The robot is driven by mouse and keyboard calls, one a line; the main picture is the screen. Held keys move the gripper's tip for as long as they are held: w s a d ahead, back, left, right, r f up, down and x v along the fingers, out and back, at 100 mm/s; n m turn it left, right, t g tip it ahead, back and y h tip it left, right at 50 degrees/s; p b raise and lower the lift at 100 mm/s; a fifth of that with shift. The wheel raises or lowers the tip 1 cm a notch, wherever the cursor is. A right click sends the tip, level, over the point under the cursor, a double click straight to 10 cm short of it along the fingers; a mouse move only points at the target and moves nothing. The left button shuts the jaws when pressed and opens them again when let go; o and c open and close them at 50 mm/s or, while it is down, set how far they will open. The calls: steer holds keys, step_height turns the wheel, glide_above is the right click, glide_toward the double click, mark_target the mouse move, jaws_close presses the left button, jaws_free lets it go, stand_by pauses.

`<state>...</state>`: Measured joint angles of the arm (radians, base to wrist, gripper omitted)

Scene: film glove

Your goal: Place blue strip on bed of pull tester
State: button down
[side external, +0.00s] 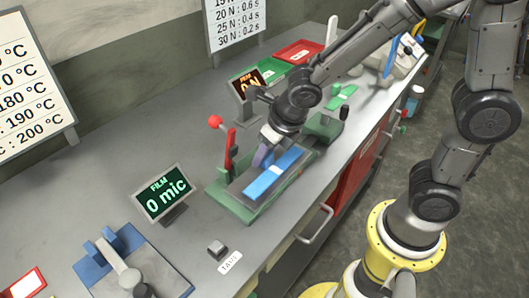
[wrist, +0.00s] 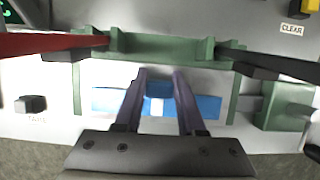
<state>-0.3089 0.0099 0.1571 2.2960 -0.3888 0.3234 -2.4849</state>
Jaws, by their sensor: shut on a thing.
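The blue strip (side external: 274,173) has a pale band across its middle. It lies lengthwise over the bed of a green-based device (side external: 233,208) with a red lever (side external: 231,150). My gripper (side external: 262,158) reaches down at the strip's middle, its purple fingers shut on it. In the wrist view, the fingers (wrist: 160,80) stand on either side of the pale band, with the blue strip (wrist: 207,106) showing past both. I cannot tell whether the strip touches the bed. The green frame (wrist: 160,45) spans the upper part of that view.
A "FILM 0 mic" display (side external: 162,194) and a blue-based device (side external: 130,268) stand to the left. An orange-lit "N" display (side external: 246,83), a green tray (side external: 262,75) and a red tray (side external: 298,52) are behind. Another green device (side external: 325,125) stands close on the right.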

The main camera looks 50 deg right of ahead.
mark_target(279, 172)
steer(key=shift+f, duration=0.1)
steer(key=c, duration=0.5)
jaws_free()
steer(key=shift+f, duration=0.1)
steer(key=v, duration=1.1)
steer(key=s+d+m, duration=0.2)
steer(key=s+m, duration=0.2)
steer(key=m, duration=0.8)
steer(key=s+d+r+m, duration=0.1)
steer(key=s+d+m, duration=0.2)
steer(key=m, duration=0.9)
steer(key=s+d+r+m+t, duration=0.1)
steer(key=s+d+m, duration=0.2)
steer(key=m, duration=0.9)
steer(key=s, duration=0.3)
steer(key=shift+r, duration=0.2)
